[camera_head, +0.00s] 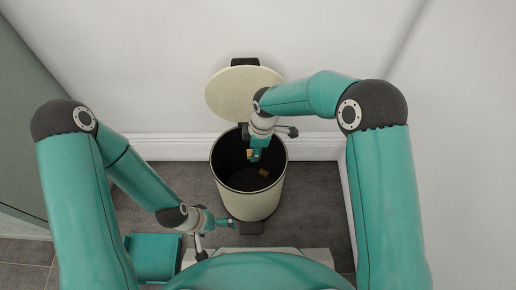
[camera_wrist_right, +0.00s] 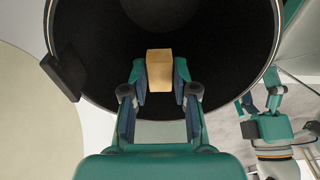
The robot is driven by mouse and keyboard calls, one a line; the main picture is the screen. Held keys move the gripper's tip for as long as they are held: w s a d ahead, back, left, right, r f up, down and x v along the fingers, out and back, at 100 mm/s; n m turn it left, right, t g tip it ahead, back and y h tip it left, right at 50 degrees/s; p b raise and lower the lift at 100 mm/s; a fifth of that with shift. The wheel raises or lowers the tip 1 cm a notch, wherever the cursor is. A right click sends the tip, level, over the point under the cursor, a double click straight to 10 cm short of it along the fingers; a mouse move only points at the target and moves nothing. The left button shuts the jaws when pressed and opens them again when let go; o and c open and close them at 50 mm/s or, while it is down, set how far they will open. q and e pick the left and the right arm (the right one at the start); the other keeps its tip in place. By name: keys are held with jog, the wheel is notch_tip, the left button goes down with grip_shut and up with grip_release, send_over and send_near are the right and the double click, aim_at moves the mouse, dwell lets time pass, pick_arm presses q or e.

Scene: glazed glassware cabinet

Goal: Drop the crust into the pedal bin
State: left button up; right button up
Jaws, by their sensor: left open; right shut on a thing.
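The cream pedal bin (camera_head: 248,200) stands on the floor against the back wall, with its round lid (camera_head: 240,93) raised. My right gripper (camera_head: 256,155) is at the bin's mouth, pointing down into it. It is shut on the crust (camera_head: 249,154), a small tan block; in the right wrist view the crust (camera_wrist_right: 160,70) sits between both fingers against the dark bin interior. My left gripper (camera_head: 229,223) is open and low in front of the bin, beside the dark pedal (camera_head: 246,228). I cannot tell whether it touches the pedal. It also shows in the right wrist view (camera_wrist_right: 258,103).
A small brown piece (camera_head: 264,173) shows inside the bin. White walls stand behind and to the right. A grey-green panel (camera_head: 30,130) is at the left. Dark tiled floor (camera_head: 310,200) is free to the right of the bin.

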jog(key=o, duration=0.8)
jog(key=shift+o, duration=0.2)
notch_tip(320, 180, up, 12)
jog(key=d, duration=0.1)
jog(key=shift+d+f, duration=0.15)
jog(key=shift+d, duration=0.25)
